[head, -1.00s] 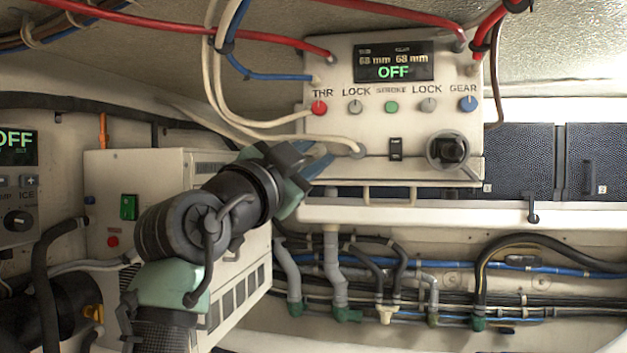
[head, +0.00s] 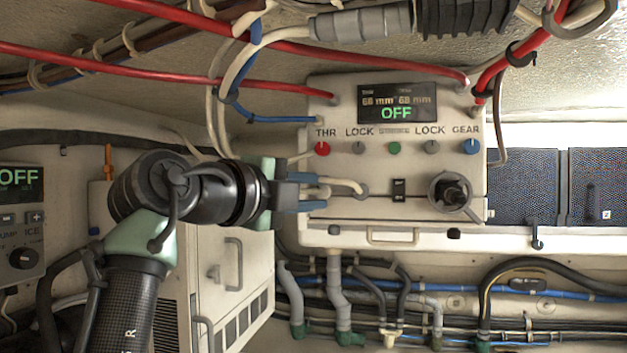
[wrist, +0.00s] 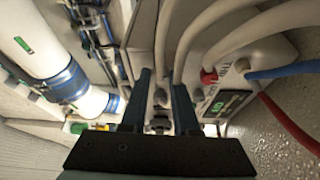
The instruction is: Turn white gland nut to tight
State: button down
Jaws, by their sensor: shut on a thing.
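The control panel (head: 400,215) fills the middle of the head view. My gripper (head: 322,192) is at its left part, its two blue-grey fingers level and pointing right. A white cable (head: 345,183) runs from between the fingers toward a grey round fitting on the panel front. In the wrist view my gripper (wrist: 161,80) has its fingers either side of a small pale part, which I take as the white gland nut (wrist: 160,97). It is mostly hidden by the fingers, and its tightness cannot be read. My gripper is shut on it.
White cables (wrist: 200,30) and a red knob (wrist: 208,76) lie close to the fingers. Red cables (head: 250,85) cross above. A white cabinet (head: 225,270) stands below my arm. Hoses (head: 340,300) run under the panel. A black rotary switch (head: 452,194) is at right.

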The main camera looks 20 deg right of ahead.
jog(key=m+y+p, duration=0.1)
jog(key=m, duration=0.1)
jog(key=m+p, duration=0.1)
jog(key=shift+r+m+y, duration=0.3)
jog(key=shift+m+y, duration=0.1)
jog(key=shift+s+d+m+y+p, duration=0.1)
jog(key=shift+m+y+p, duration=0.7)
jog(key=shift+m, duration=0.4)
jog(key=c, duration=0.7)
grip_release()
jog(key=shift+o, duration=0.2)
jog(key=b+v, duration=0.4)
jog(key=v, duration=0.9)
jog(key=shift+b, duration=0.3)
